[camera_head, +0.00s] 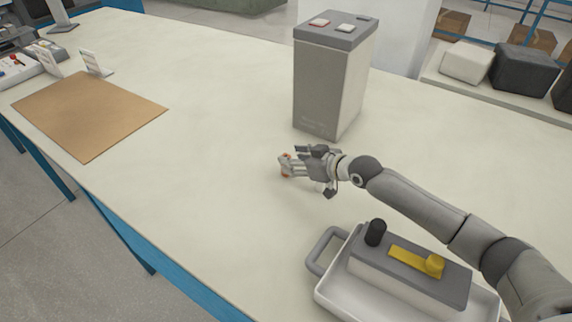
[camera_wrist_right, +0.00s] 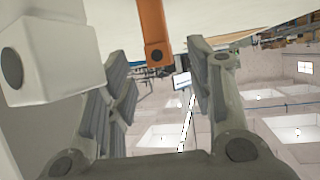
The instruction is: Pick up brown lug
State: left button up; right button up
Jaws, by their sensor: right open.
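A brown-orange lug (camera_wrist_right: 153,30) with a dark round hole at its end shows in the right wrist view, near the top and between my finger pads. My right gripper (camera_wrist_right: 158,85) is open, with a finger on each side of the lug and gaps visible. In the head view my right gripper (camera_head: 296,165) is low over the table in front of the tall grey battery. Small orange patches (camera_head: 286,177) show at its fingertips; most of the lug is hidden there. I cannot tell whether the fingers touch it. My left gripper is not in view.
The tall battery (camera_head: 328,85) stands just behind my right gripper. A white tray (camera_head: 335,296) with a handle holds a grey block with a yellow bar (camera_head: 408,258) and black knob (camera_head: 375,232). A brown mat (camera_head: 90,115) lies left. The table's middle left is clear. A pale block (camera_wrist_right: 55,58) shows in the wrist view.

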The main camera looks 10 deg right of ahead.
jog(key=x, duration=0.4)
jog(key=shift+a, duration=0.1)
jog(key=shift+r, duration=0.1)
grip_shut()
